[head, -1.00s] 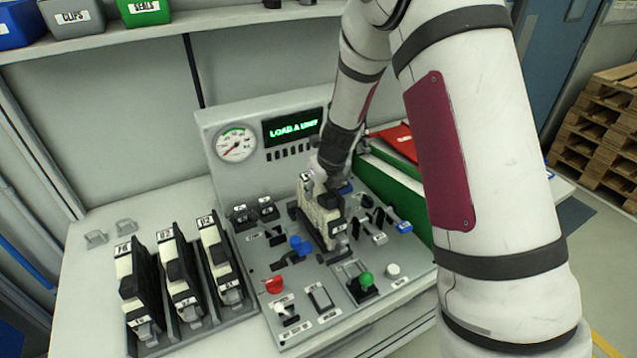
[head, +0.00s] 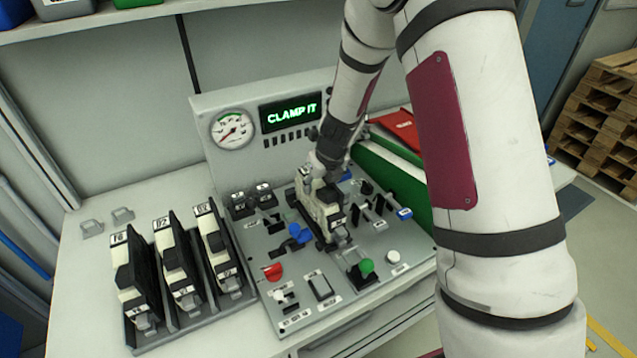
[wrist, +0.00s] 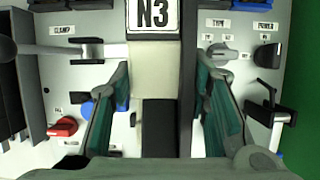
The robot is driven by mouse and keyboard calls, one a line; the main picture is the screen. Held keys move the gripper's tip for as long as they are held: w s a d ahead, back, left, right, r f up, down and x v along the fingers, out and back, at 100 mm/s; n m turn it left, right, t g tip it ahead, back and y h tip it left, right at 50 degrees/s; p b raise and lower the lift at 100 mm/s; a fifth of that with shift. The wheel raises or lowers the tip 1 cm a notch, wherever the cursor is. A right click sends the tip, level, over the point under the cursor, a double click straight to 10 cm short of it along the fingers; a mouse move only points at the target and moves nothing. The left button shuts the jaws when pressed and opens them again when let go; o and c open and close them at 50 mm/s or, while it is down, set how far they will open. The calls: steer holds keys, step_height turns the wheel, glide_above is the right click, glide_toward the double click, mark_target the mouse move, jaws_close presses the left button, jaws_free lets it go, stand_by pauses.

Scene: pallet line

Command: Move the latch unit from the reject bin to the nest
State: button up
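The latch unit (head: 322,205), a cream and black block, stands upright at the nest in the middle of the grey panel (head: 268,325). Its N3 label (wrist: 153,14) shows in the wrist view. In the head view my gripper (head: 325,170) is at the unit's top. The nest is mostly hidden under the unit. A red bin-like thing (head: 402,128), perhaps the reject bin, is partly hidden behind my arm. The display (head: 291,115) reads CLAMP IT.
A rack (head: 190,325) with three similar units stands left of the panel. A blue lever (head: 299,235), a red knob (head: 273,271) and a green knob (head: 367,266) surround the nest. A green wall (head: 385,180) borders the panel at right.

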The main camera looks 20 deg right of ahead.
steer(key=o, duration=0.4)
steer(key=v, duration=1.2)
stand_by(0.9)
